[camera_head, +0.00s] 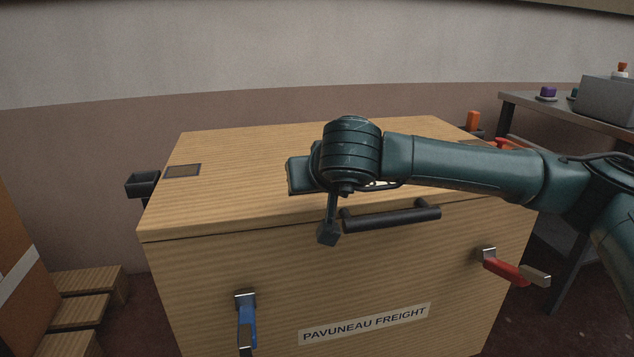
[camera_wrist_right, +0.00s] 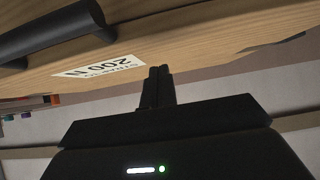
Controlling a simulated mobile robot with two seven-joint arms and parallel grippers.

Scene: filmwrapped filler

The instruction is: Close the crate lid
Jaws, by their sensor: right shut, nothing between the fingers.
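The wooden crate (camera_head: 215,275) stands in front of me with a "PAVUNEAU FREIGHT" label. Its lid (camera_head: 235,195) lies flat across the top, with only a thin seam line at the front edge. A black handle (camera_head: 392,217) is at the front edge; it also shows in the right wrist view (camera_wrist_right: 50,30). A blue latch (camera_head: 246,320) hangs at the front left, and a red latch (camera_head: 508,268) sticks out at the front right. My right gripper (camera_wrist_right: 158,75) is shut and empty, close to the lid's labelled face. In the head view its fingers are hidden. My left gripper is out of view.
A grey table (camera_head: 570,115) with a grey box (camera_head: 608,98) stands at the right. Wooden steps (camera_head: 85,295) are at the lower left. A black bracket (camera_head: 143,184) juts from the crate's left side. The lid's left part is clear.

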